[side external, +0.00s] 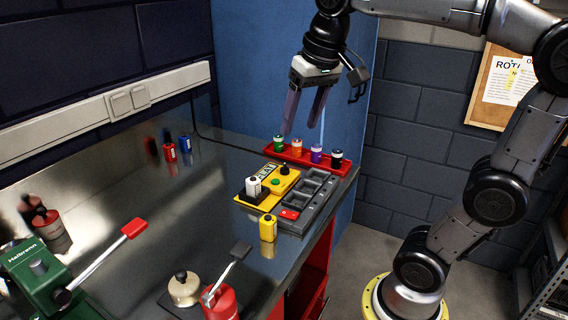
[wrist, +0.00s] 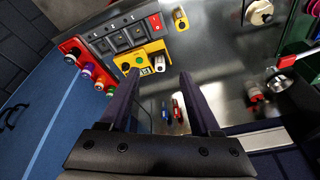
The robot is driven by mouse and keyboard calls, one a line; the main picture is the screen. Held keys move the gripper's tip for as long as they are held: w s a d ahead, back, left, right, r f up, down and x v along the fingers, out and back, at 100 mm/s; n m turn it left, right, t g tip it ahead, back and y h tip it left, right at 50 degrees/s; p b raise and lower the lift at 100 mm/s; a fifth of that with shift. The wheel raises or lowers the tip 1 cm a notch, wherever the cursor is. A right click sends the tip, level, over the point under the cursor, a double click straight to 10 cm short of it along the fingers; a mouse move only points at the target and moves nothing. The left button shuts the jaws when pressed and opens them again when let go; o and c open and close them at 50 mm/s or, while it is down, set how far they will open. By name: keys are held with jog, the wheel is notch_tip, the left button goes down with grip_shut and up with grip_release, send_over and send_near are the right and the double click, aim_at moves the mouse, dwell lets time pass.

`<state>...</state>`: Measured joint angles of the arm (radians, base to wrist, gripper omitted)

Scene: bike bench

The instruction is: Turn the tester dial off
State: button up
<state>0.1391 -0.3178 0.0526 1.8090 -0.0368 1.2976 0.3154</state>
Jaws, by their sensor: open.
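The yellow tester (side external: 247,196) lies on the metal bench beside a grey charger. It also shows in the wrist view (wrist: 150,50). My gripper (side external: 300,126) is open and empty, pointing down above the back of the bench, clear of the tester. In the wrist view its fingers (wrist: 158,78) reach toward the tester's near side.
The grey charger (side external: 318,196) with a red switch adjoins the tester. A red rack (side external: 308,160) with several coloured batteries stands behind it. A yellow battery (side external: 268,228) stands in front. Red and blue batteries (side external: 185,143) stand by the wall. A green vise (side external: 40,268) is front left.

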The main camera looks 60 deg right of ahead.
jog(key=w+d+m+g, duration=0.1)
jog(key=w+d+m, duration=0.1)
jog(key=w+d, duration=0.3)
jog(key=m+g, duration=0.3)
send_over(285, 169)
jog(key=w, duration=0.2)
notch_tip(285, 169, down, 9)
jog(key=f, duration=0.9)
jog(key=s+d+f, duration=0.1)
jog(key=f, duration=0.3)
jog(key=shift+f, duration=0.35)
grip_shut()
